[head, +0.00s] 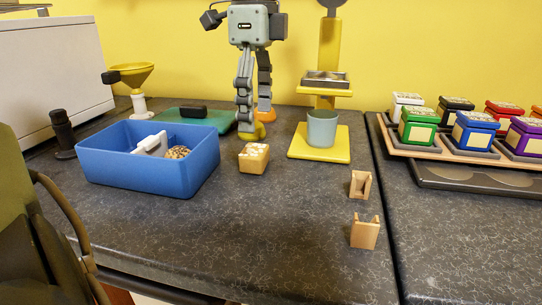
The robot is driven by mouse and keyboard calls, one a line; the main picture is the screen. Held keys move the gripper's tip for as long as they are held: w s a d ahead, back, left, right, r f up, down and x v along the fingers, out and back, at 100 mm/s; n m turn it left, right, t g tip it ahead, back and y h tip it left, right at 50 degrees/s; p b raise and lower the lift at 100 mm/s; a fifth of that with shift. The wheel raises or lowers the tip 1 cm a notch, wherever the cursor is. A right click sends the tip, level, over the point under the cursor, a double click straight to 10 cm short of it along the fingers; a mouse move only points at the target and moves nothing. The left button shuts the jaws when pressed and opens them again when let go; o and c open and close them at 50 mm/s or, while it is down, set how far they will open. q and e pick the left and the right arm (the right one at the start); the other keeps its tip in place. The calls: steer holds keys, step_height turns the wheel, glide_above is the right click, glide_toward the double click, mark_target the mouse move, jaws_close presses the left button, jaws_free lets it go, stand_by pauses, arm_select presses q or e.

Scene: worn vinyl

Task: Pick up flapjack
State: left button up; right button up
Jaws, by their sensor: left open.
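A small tan block with pale lumps on top, which looks like the flapjack (254,158), sits on the dark speckled counter just right of the blue bin. My left gripper (257,120) hangs from the top of the head view, fingers pointing down, behind and above the flapjack. Its fingers are apart with nothing seen between them. Yellow and orange pieces show at the lower ends of the fingers; I cannot tell if they are part of the gripper. The gripper is apart from the flapjack. My right gripper is not in view.
The blue bin (150,172) holds a white item and a round speckled item (177,152). A grey cup (321,129) stands on a yellow stand (318,155). Two tan brackets (364,232) stand at front right. Coloured boxes (472,131) fill a rack at right. The front middle counter is clear.

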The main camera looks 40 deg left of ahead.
mark_target(254, 149)
arm_select(q)
steer(key=shift+f, duration=0.45)
step_height(254, 149, down, 3)
steer(key=shift+s+a+r, duration=0.15)
step_height(254, 149, down, 4)
steer(key=shift+a+f+p, duration=0.15)
steer(key=shift+p, duration=0.25)
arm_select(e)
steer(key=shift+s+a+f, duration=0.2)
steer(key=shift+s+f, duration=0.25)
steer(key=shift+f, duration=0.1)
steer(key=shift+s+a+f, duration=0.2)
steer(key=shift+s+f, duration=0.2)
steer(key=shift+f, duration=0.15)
arm_select(q)
steer(key=shift+c, duration=0.3)
steer(key=c, duration=1.2)
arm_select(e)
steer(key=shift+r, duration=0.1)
